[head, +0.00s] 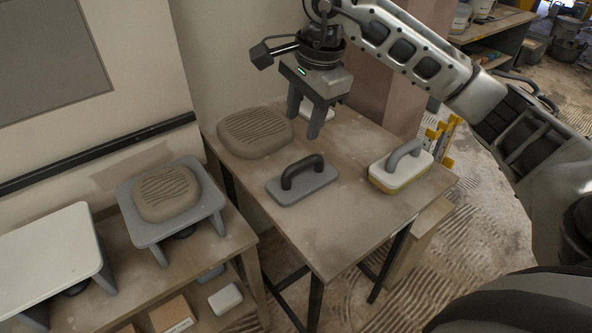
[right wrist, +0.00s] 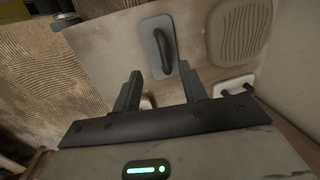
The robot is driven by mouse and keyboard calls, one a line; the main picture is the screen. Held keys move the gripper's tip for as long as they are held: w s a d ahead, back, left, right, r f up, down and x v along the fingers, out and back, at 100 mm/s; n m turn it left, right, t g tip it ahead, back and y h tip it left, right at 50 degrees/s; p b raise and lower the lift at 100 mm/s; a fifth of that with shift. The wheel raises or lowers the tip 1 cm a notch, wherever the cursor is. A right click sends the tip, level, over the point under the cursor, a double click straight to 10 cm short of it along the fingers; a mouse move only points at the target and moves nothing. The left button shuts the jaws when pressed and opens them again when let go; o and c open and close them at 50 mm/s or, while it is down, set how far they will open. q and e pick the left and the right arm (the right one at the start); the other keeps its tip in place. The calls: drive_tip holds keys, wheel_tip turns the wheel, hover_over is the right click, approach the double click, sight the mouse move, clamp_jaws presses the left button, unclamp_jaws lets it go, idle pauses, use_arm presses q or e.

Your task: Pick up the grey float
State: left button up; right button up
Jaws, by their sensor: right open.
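The grey float (head: 318,184) lies flat on the wooden table, its dark arched handle on top. In the right wrist view the grey float (right wrist: 150,56) shows beyond my fingertips, its handle standing up from the plate. My right gripper (head: 303,126) is open and empty, pointing down above the back of the table, behind the float and apart from it. Its two fingers also show in the right wrist view (right wrist: 160,72), with a clear gap between them. My left gripper is not in view.
On the table (head: 335,238) are a brown ribbed plaster mound (head: 255,131) at back left and a white-and-yellow float (head: 401,172) with a grey handle at right. A small white item, partly hidden, lies behind my gripper. A lower bench (head: 222,246) with grey stands is at left.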

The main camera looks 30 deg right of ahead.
approach(299, 163)
drive_tip(key=shift+h, duration=0.3)
drive_tip(key=f, duration=0.3)
drive_tip(key=a+f, duration=0.1)
drive_tip(key=f, duration=0.1)
drive_tip(key=shift+w, duration=0.25)
drive_tip(key=shift+w+d+f+p, duration=0.15)
drive_tip(key=shift+w+f, duration=0.2)
drive_tip(key=shift+f, duration=1.15)
drive_tip(key=shift+w+a+f+p, duration=0.15)
drive_tip(key=shift+w+f, duration=0.2)
drive_tip(key=shift+f, duration=1.15)
drive_tip(key=shift+d, duration=0.1)
clamp_jaws()
